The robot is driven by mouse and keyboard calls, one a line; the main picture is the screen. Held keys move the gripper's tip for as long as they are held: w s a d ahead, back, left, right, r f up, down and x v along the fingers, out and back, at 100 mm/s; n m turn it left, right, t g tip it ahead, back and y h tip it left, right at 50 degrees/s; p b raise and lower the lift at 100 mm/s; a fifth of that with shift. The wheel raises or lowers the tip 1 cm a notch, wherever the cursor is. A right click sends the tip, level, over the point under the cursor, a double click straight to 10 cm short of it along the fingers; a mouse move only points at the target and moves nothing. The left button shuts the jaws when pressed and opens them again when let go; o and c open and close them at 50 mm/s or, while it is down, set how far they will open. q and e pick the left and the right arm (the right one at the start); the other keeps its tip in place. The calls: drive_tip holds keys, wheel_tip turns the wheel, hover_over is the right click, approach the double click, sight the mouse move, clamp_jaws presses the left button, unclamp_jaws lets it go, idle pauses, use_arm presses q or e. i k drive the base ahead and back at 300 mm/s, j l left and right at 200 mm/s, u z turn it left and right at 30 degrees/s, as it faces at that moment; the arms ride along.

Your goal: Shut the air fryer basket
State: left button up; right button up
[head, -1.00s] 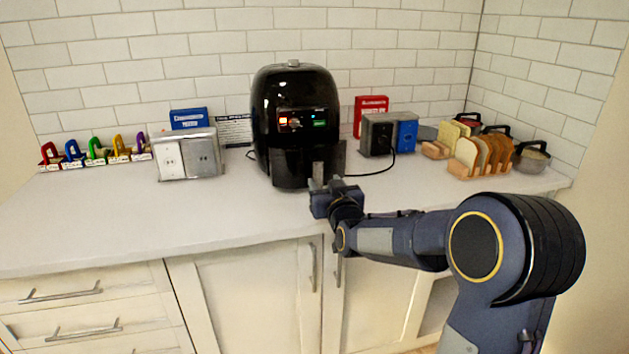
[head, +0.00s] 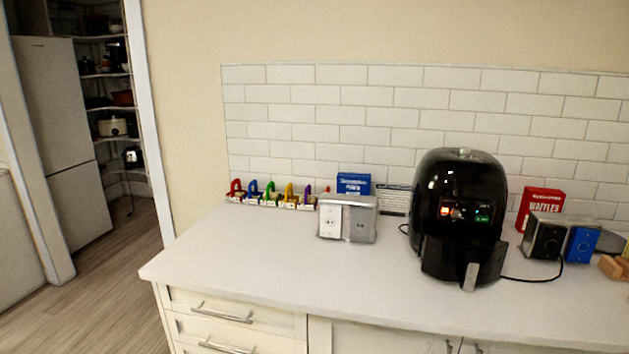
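The black air fryer (head: 460,195) stands on the white counter at the right of the head view, with small lit controls on its front. Its basket (head: 455,258) is in the lower front, with a grey handle (head: 470,277) facing forward. The basket front looks slightly forward of the body, but I cannot tell exactly how far it is in. Neither of my grippers is in view, and nothing touches the air fryer.
The counter's front (head: 290,270) is clear. A doorway opens at far left.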

sight(469, 257)
drive_tip(key=i+j+z, duration=0.6)
drive_tip(key=i, duration=0.2)
